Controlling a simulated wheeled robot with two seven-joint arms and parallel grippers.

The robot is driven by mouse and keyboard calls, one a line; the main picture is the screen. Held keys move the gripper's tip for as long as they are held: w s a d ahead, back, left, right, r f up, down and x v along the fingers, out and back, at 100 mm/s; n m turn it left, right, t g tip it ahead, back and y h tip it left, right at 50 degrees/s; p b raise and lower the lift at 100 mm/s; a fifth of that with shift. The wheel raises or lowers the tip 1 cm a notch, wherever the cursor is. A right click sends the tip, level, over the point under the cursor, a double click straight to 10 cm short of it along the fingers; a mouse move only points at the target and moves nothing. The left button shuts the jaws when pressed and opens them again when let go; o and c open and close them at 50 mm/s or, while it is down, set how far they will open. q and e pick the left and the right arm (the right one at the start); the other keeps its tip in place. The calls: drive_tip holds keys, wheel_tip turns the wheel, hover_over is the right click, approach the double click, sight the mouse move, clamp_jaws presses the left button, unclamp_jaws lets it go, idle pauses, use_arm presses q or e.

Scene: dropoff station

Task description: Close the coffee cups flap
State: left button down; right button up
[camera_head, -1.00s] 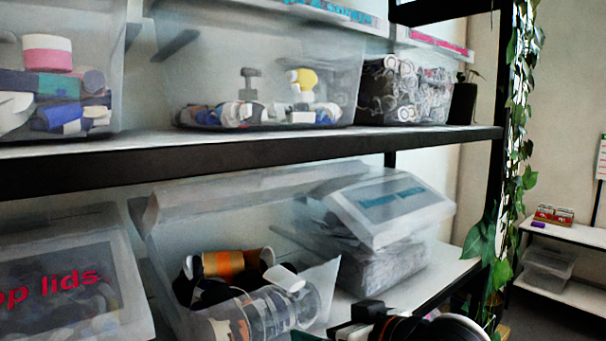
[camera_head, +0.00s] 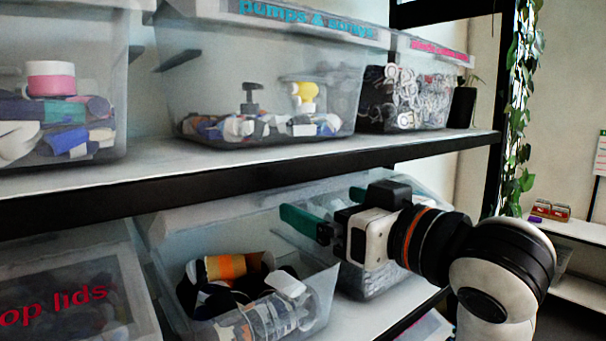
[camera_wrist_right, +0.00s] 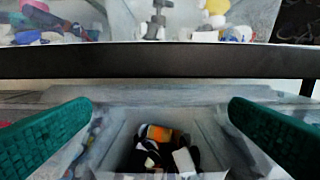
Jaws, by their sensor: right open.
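In the head view, an open clear bin (camera_head: 318,296) on the lower shelf holds cups, including one with an orange band (camera_head: 226,267). Its clear flap (camera_head: 215,219) stands raised at the back. The word for coffee cups is not readable on it. My right gripper (camera_head: 300,222) reaches in from the right, in front of the raised flap and above the bin. Its green fingers are open and empty. In the right wrist view, the fingers (camera_wrist_right: 150,135) stand wide apart, with the bin's orange-banded cup (camera_wrist_right: 158,133) between and beyond them. My left gripper is out of view.
A bin marked "op lids" (camera_head: 60,300) stands to the left, its flap down. Another clear bin to the right is partly hidden by my right arm. The upper shelf's black edge (camera_head: 200,175) runs just above the gripper. A plant (camera_head: 522,110) hangs at the right post.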

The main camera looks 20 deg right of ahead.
sight(295, 192)
use_arm(q)
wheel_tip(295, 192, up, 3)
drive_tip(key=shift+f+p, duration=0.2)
drive_tip(key=shift+p, duration=0.8)
use_arm(e)
drive_tip(key=x, duration=0.6)
drive_tip(key=shift+w+a, duration=0.1)
drive_tip(key=shift+w, duration=0.15)
drive_tip(key=shift+c, duration=0.2)
